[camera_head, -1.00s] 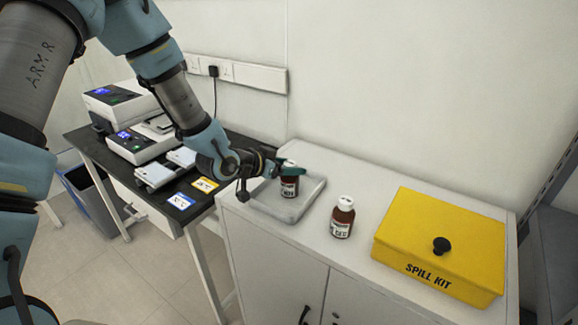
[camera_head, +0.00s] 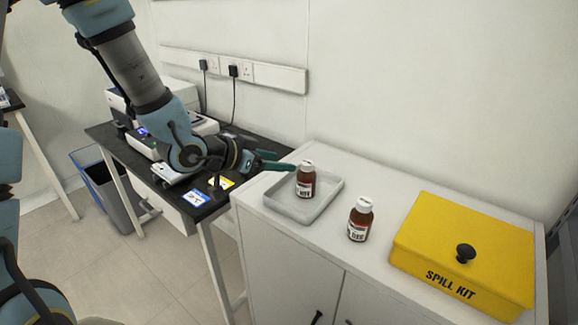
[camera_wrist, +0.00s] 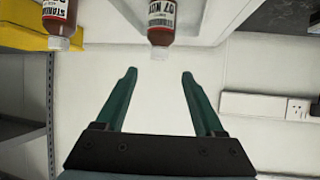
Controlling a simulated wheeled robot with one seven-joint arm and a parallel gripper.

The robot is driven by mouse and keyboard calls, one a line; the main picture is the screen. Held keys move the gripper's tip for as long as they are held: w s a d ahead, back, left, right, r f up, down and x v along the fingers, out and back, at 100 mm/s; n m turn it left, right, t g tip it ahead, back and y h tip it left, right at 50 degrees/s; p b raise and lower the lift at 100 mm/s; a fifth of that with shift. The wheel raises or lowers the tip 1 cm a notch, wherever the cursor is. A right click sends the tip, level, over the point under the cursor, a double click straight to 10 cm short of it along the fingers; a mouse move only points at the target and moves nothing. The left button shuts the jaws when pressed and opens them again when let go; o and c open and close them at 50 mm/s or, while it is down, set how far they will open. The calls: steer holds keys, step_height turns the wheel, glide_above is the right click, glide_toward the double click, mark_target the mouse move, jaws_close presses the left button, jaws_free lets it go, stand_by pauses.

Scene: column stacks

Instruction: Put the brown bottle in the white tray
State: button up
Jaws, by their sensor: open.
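One brown bottle (camera_head: 306,182) with a white cap and white label stands upright in the white tray (camera_head: 279,206) on the white cabinet. A second brown bottle (camera_head: 360,220) with a white cap stands on the cabinet top to the right of the tray, outside it. My gripper (camera_head: 292,165) is open and empty, just left of the bottle in the tray and apart from it. In the wrist view both fingers are spread (camera_wrist: 158,75), with the tray bottle (camera_wrist: 161,22) beyond the tips and the other bottle (camera_wrist: 60,18) at upper left.
A yellow spill kit box (camera_head: 463,250) with a black knob stands right on the cabinet. A black-topped table (camera_head: 205,210) with lab devices and blue and yellow cards stands left. A blue bin (camera_head: 95,170) is on the floor. The wall is close behind.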

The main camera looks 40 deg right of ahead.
steer(key=shift+a+r, duration=0.2)
steer(key=shift+a, duration=0.25)
steer(key=w+a+n+t+y, duration=0.1)
steer(key=w+a+n+y, duration=0.25)
steer(key=a, duration=0.35)
steer(key=w+a+f+n+t+y, duration=0.1)
steer(key=w+a+n+t+y, duration=0.1)
steer(key=w+a, duration=0.4)
steer(key=w+a+n+t+y, duration=0.1)
steer(key=w+a+n+y, duration=0.15)
steer(key=a, duration=0.65)
steer(key=s+a+r+n+g+y, duration=0.1)
steer(key=s+a+n, duration=0.3)
steer(key=a, duration=0.4)
steer(key=s+a+r+n+g+y, duration=0.1)
steer(key=s+a+n+g+y, duration=0.1)
steer(key=a, duration=0.7)
steer(key=shift+s+a+r+n+y, duration=0.25)
steer(key=shift+s+n+y, duration=0.35)
steer(key=shift+s+n, duration=0.4)
